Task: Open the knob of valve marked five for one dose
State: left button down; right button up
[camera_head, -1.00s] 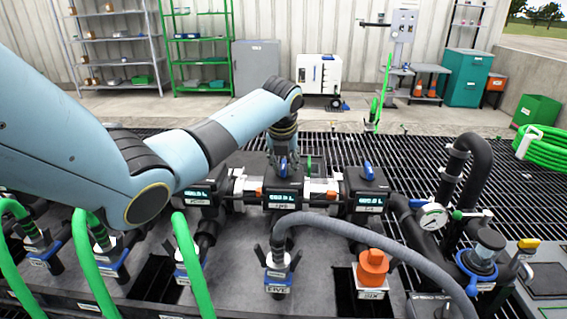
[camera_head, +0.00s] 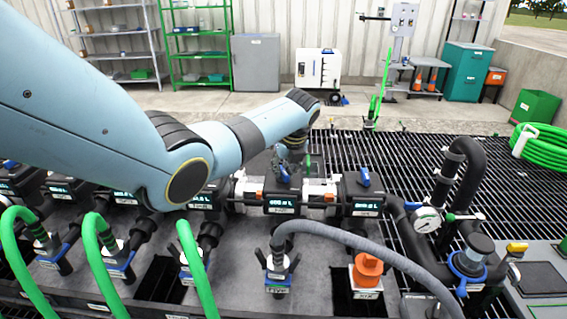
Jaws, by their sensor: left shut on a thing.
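The valve marked five (camera_head: 280,204) is a dark box with a lit display, in the middle of the row. Its blue knob (camera_head: 282,172) shows on top, partly hidden. My left gripper (camera_head: 287,160) reaches down onto this knob from behind and is shut on it; the fingertips are small and hard to make out. Below, the outlet marked FIVE (camera_head: 278,282) has a grey hose (camera_head: 345,237) joined to it. My right gripper is not in view.
The valve to the right has its own blue knob (camera_head: 364,177). An orange cap (camera_head: 368,268) covers the outlet marked six. Green hoses (camera_head: 190,250) rise at the left. A pressure gauge (camera_head: 428,220) and black pipe stand at the right. Open grating lies behind.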

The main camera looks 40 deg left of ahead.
pick_arm(q)
jog(key=c, duration=1.3)
grip_release()
jog(key=shift+f, duration=0.1)
jog(key=v, duration=1.2)
